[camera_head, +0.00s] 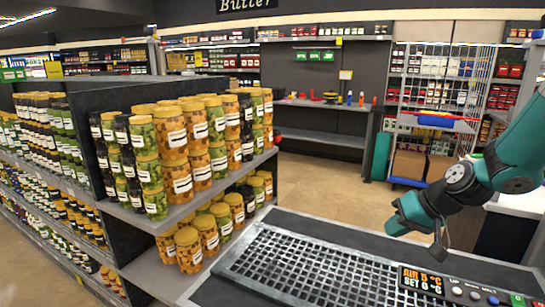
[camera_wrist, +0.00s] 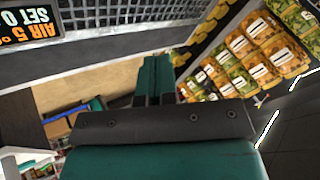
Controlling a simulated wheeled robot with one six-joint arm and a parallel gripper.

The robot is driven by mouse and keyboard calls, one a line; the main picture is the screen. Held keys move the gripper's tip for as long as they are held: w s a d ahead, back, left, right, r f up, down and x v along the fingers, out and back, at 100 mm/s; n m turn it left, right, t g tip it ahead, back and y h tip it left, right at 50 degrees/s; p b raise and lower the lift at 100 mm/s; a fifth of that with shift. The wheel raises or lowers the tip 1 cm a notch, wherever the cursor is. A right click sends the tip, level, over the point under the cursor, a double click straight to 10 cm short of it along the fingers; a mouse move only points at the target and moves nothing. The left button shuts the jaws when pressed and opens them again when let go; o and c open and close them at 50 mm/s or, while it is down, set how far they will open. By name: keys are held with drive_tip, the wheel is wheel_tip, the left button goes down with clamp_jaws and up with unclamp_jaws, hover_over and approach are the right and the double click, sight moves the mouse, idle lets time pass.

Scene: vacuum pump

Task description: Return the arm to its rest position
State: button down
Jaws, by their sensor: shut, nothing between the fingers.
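My arm reaches in from the right edge of the head view, with teal and black links. My gripper (camera_head: 394,226) hangs above the far edge of the dark machine top, apart from it as far as I can see. In the wrist view the two teal fingers of my gripper (camera_wrist: 155,68) lie together, shut and empty. Nothing is held.
A dark case top with a metal grille (camera_head: 305,265) and a lit temperature display (camera_head: 421,281) lies in front. A shelf of jars (camera_head: 185,140) stands left. A wire cage cart (camera_head: 440,90) stands behind my arm. Open floor (camera_head: 330,190) lies between.

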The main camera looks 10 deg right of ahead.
drive_tip(key=s+a+r+n+g, duration=0.25)
drive_tip(key=s+a+r, duration=0.2)
drive_tip(key=a, duration=0.45)
drive_tip(key=s+a+r+n+g, duration=0.1)
drive_tip(key=s+a+r+n, duration=0.3)
drive_tip(key=a, duration=0.6)
drive_tip(key=s+a+r+n+g, duration=0.1)
drive_tip(key=s+a, duration=0.4)
drive_tip(key=s, duration=0.8)
drive_tip(key=shift+a+n+g, duration=0.25)
drive_tip(key=shift+n+g, duration=0.5)
drive_tip(key=shift+n, duration=0.1)
